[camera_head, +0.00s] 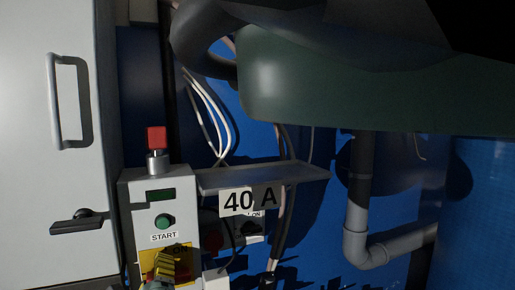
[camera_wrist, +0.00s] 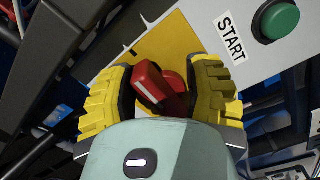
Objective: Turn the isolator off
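The isolator is a red rotary handle (camera_wrist: 158,88) on a yellow plate (camera_wrist: 168,42), seen in the wrist view. The handle's grip is slanted in that picture. My gripper (camera_wrist: 160,95) has its yellow ribbed fingers apart, one on each side of the handle. The handle lies between them; I cannot tell whether either finger touches it. In the head view my gripper (camera_head: 162,268) is at the bottom, in front of the yellow plate (camera_head: 180,249) on the grey control box (camera_head: 130,215).
The green START button (camera_head: 164,221) is above the plate, and a red knob (camera_head: 156,138) stands on top of the box. A grey shelf (camera_head: 262,176) with a "40 A" label (camera_head: 248,200) juts out at right. A grey cabinet (camera_head: 50,150) stands left. Cables hang behind.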

